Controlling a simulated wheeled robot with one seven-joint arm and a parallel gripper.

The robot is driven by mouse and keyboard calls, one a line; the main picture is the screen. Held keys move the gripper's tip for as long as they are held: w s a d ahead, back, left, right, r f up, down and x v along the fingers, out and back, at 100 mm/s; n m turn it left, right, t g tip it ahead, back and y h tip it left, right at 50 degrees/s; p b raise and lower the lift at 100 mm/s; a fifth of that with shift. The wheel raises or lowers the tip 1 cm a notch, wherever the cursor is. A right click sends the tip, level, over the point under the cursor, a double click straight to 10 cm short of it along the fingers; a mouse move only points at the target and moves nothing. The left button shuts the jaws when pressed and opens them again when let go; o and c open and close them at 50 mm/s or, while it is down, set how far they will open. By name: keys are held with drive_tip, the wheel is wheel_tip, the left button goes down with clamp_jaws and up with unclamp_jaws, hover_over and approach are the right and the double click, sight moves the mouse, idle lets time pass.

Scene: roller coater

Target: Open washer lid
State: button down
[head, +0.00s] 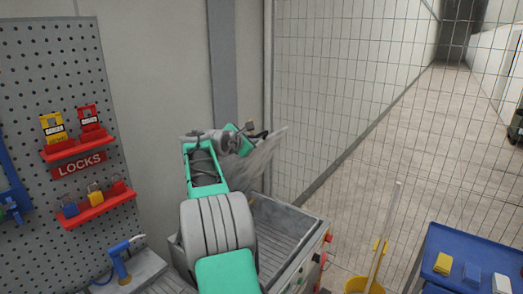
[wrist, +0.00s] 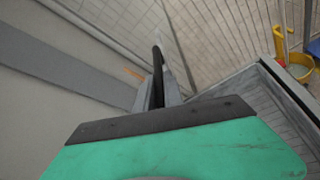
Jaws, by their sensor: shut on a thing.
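The washer (head: 292,222) is a grey metal box with a slatted top inside its rim, low in the middle of the head view. Its grey lid (head: 264,160) stands raised and steeply tilted at the back, partly behind my arm. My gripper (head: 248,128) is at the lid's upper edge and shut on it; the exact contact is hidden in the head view. In the wrist view my gripper (wrist: 158,90) closes around a dark bar-like part, and the washer (wrist: 262,88) lies below right.
A pegboard with red lock shelves (head: 93,208) is at left, with a blue tool (head: 121,262) on the bench below. A wire mesh fence (head: 340,100) stands behind the washer. A yellow mop bucket (head: 364,285) and a blue cart (head: 470,245) are at right.

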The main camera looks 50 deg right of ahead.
drive_tip(key=shift+w+r, duration=0.35)
drive_tip(key=shift+w, duration=0.55)
drive_tip(key=shift+w+r, duration=0.3)
drive_tip(key=shift+w, duration=0.55)
drive_tip(key=shift+w+r, duration=0.35)
drive_tip(key=shift+w, duration=0.55)
drive_tip(key=c, duration=1.5)
unclamp_jaws()
drive_tip(key=shift+o, duration=0.2)
drive_tip(key=b+v, duration=0.2)
drive_tip(key=v, duration=0.6)
drive_tip(key=shift+s+d, duration=0.1)
